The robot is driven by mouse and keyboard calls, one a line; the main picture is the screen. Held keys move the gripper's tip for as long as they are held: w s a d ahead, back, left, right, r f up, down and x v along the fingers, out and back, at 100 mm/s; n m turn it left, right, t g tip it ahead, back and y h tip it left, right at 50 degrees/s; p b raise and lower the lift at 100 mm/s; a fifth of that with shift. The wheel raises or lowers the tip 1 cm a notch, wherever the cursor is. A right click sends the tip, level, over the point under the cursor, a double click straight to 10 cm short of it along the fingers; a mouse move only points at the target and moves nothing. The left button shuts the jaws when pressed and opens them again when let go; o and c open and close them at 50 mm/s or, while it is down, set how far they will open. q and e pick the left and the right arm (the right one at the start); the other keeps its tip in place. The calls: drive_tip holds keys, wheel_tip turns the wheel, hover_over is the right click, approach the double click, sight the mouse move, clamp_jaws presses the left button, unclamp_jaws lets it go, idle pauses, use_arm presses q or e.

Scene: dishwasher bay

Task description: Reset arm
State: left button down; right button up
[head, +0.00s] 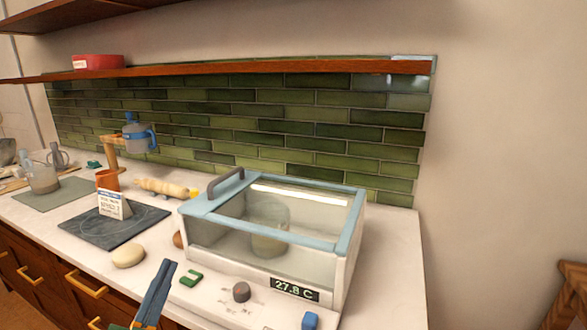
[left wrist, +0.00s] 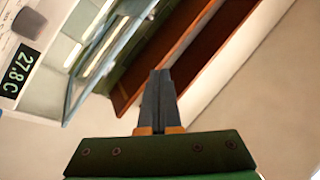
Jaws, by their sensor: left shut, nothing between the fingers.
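My left gripper (head: 168,266) rises from the bottom of the head view, in front of the counter and left of the clear box. Its two dark fingers are together and empty. In the left wrist view the shut fingers (left wrist: 160,74) point up the picture with nothing between them. The clear box (head: 202,239) has a pale blue lid frame, a grey handle and a 27.8 C display (head: 294,290). A jar (head: 269,240) stands inside it. The box also shows tilted in the left wrist view (left wrist: 50,62). My right gripper is not in view.
A dark mat (head: 92,234) bears a small sign (head: 113,205). A round pale lump (head: 128,256), a green piece (head: 191,278) and a rolling-pin-like thing (head: 163,188) lie on the counter. A wooden shelf (head: 250,69) runs above. The counter right of the box is bare.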

use_arm(q)
drive_tip(key=s+a+f+n+g+y, duration=0.2)
drive_tip(key=f+n+g, duration=0.15)
drive_tip(key=f, duration=0.45)
drive_tip(key=s+a+f+n+g+y, duration=0.1)
drive_tip(key=a+f+n+g+y, duration=0.15)
drive_tip(key=f+g, duration=0.4)
drive_tip(key=s+d+f+g+h, duration=0.2)
drive_tip(key=s+d+f+g, duration=0.2)
drive_tip(key=s+f, duration=0.5)
drive_tip(key=s+d+f+g+h, duration=0.2)
drive_tip(key=s+d+f+g, duration=0.25)
drive_tip(key=s+f, duration=0.45)
wheel_tip(320, 180, down, 14)
drive_tip(key=g, duration=0.1)
drive_tip(key=s+a+f+g, duration=0.1)
drive_tip(key=s+a+f, duration=0.2)
drive_tip(key=s+f, duration=0.9)
drive_tip(key=shift+s+y, duration=0.35)
drive_tip(key=shift+s, duration=0.4)
